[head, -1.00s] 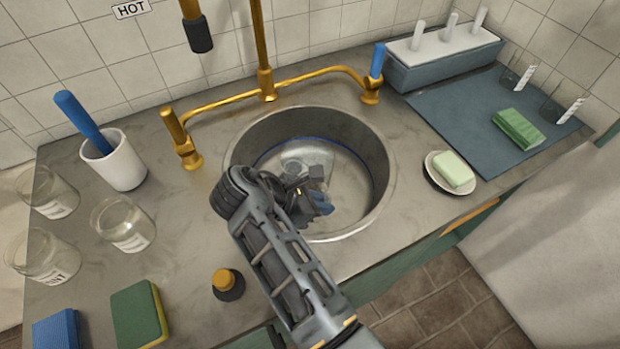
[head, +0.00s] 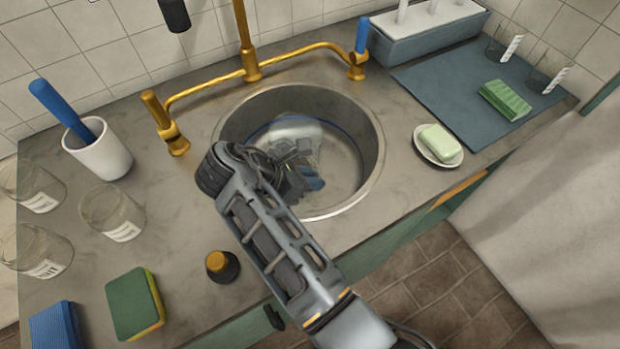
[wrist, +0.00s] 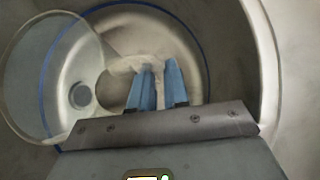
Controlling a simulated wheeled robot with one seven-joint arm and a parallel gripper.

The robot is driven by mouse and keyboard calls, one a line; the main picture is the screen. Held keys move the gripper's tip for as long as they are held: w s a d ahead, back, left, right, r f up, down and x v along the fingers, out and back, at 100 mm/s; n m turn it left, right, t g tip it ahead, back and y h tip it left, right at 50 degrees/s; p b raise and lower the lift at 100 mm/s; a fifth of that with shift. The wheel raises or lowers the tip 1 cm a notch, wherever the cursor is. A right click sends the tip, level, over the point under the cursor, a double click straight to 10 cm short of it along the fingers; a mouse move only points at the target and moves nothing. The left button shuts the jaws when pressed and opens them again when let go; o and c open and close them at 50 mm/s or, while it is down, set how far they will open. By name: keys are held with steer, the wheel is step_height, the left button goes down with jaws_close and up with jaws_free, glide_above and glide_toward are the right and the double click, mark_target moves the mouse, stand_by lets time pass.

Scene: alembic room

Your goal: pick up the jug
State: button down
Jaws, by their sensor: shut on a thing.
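A clear glass jug (head: 296,130) is in the round metal sink (head: 362,110), partly hidden behind my gripper. In the wrist view the jug (wrist: 50,75) shows at the left, with its wide body tilted and its handle (wrist: 142,64) running to the right between my blue fingertips. My gripper (head: 308,180) reaches down into the sink, and its fingers are shut on the jug's handle. In the wrist view my gripper (wrist: 158,85) has its two blue fingers close together. I cannot tell whether the jug touches the sink floor.
Brass taps (head: 250,72) stand behind the sink. Glass jars (head: 112,212), a white cup (head: 98,152) and a green sponge (head: 134,302) stand left. A small dark bottle (head: 221,266) is near the front. A soap dish (head: 438,150) sits right, beside a blue mat (head: 455,75).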

step_height(320, 180, up, 17)
steer(key=p, duration=0.2)
stand_by(1.2)
